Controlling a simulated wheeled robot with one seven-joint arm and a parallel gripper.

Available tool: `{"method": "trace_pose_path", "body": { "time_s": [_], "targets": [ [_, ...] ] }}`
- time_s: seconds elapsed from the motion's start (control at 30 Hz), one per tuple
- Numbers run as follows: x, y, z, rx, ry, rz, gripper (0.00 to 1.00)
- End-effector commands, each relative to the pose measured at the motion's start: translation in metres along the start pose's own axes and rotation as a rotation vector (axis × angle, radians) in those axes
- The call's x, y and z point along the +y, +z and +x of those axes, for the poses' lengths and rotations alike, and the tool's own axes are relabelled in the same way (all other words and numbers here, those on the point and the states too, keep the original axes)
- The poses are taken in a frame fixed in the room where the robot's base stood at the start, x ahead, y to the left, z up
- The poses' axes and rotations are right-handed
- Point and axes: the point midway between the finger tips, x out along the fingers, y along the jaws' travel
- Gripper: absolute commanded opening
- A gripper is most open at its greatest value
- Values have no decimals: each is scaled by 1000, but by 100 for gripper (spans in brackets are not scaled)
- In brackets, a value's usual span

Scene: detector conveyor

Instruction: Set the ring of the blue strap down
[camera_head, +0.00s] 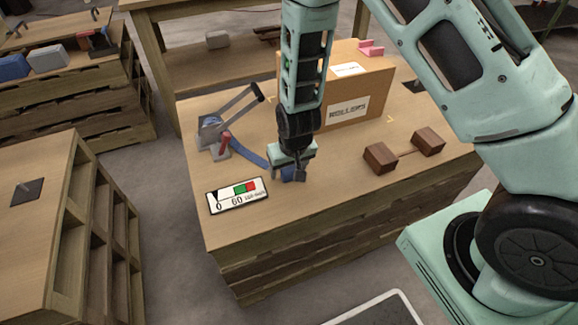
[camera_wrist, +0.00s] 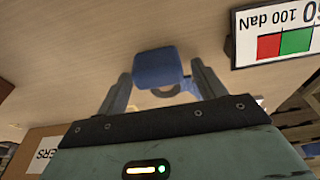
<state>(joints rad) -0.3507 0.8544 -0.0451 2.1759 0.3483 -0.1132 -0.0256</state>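The blue strap (camera_head: 251,154) runs over the table top from a ratchet lever at the left to a spot beneath my gripper (camera_head: 293,178). In the wrist view, a blue strap end (camera_wrist: 157,68) shows between the two fingers of my gripper (camera_wrist: 162,72). A small ring-like loop (camera_wrist: 166,93) sits just below it, partly hidden by the fingers. The fingers stand wide apart, with a narrow gap visible beside the blue piece at the right. They point down close above the table. Whether the ring touches the table is hard to see.
A grey ratchet lever (camera_head: 240,106) with a red part (camera_head: 225,140) stands at the left. A gauge card (camera_head: 237,195) lies in front. The table's (camera_head: 300,205) front strip is bare.

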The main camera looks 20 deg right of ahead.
Motion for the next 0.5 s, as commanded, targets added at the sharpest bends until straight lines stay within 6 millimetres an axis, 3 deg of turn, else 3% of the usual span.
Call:
{"method": "trace_pose_path", "body": {
  "time_s": [0.33,0.5],
  "targets": [
    [0,-1,-5,1,0,0,69],
    [0,-2,-30,4,-1,-1,69]
  ]
}}
